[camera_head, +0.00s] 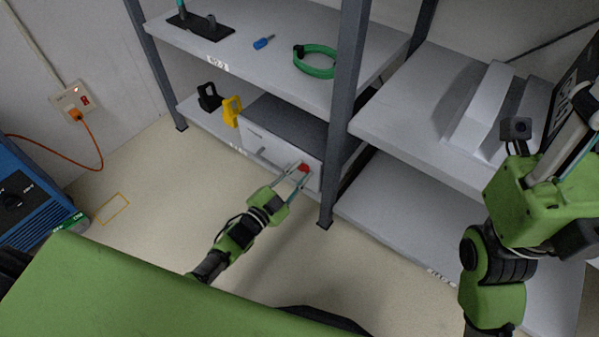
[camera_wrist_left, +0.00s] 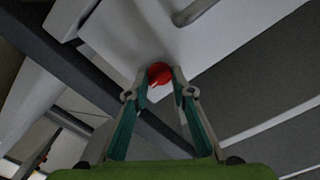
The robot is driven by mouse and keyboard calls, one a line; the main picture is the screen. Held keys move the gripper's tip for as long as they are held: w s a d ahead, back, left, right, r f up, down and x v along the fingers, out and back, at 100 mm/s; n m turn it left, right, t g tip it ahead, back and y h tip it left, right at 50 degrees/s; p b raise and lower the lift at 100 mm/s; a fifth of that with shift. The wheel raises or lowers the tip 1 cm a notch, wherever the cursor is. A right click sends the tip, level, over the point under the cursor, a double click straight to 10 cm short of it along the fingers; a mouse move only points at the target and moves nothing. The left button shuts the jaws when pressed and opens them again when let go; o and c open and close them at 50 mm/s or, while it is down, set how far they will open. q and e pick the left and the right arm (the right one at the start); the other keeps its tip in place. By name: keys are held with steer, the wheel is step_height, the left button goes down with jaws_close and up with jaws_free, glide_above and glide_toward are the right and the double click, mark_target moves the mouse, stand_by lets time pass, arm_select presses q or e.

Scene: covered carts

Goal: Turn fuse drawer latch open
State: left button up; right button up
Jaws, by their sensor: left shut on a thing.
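The fuse drawer is in a grey-white box (camera_head: 275,128) on the lower shelf of the left rack. Its red latch (camera_head: 304,168) is at the right end of the front face, and it also shows in the left wrist view (camera_wrist_left: 159,73). My left gripper (camera_head: 298,172) reaches the latch from the front. In the left wrist view its two teal fingers (camera_wrist_left: 160,88) are shut on the red latch, one on each side, partly covering it. My right gripper (camera_head: 572,145) is at the far right, away from the box; its fingertips are unclear.
A yellow padlock-like item (camera_head: 232,110) and a black one (camera_head: 209,97) stand left of the box. A grey post (camera_head: 346,115) rises close to its right end. A green cable coil (camera_head: 316,62) lies on the shelf above. The right rack's lower shelf (camera_head: 400,209) looks empty.

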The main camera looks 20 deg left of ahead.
arm_select(q)
steer(key=o, duration=1.1)
steer(key=v, duration=1.2)
